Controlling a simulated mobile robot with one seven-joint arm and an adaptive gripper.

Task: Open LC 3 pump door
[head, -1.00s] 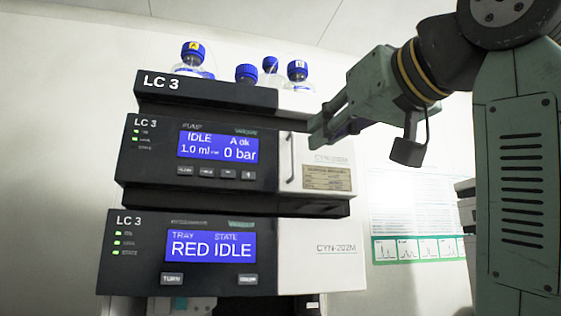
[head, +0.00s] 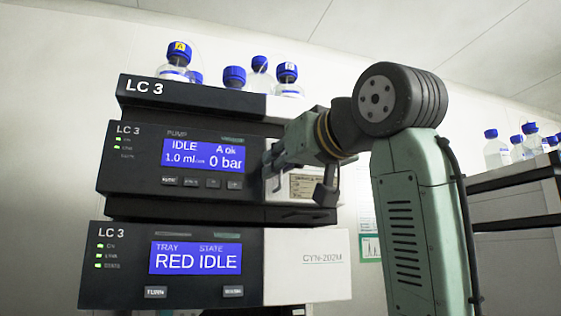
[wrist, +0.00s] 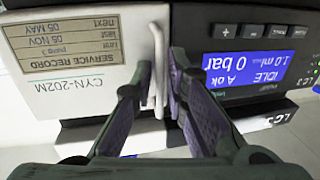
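The LC 3 pump module (head: 140,150) is the dark upper unit with a blue screen reading IDLE and 0 bar. Its white pump door (wrist: 110,20) is closed and carries a service record sticker (head: 307,186). The door's slim vertical handle (wrist: 158,85) stands beside the dark panel. My gripper (head: 268,166) is at the handle, hiding most of it in the head view. In the wrist view, which is upside down, my open fingers (wrist: 160,72) stand on either side of the handle. I cannot tell whether either finger touches it.
The lower LC 3 unit (head: 110,275) reads RED IDLE. Blue-capped bottles (head: 234,77) stand on top of the stack. A dark-edged shelf (head: 510,178) with more bottles stands at the right. A poster (head: 371,247) hangs on the wall behind my arm.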

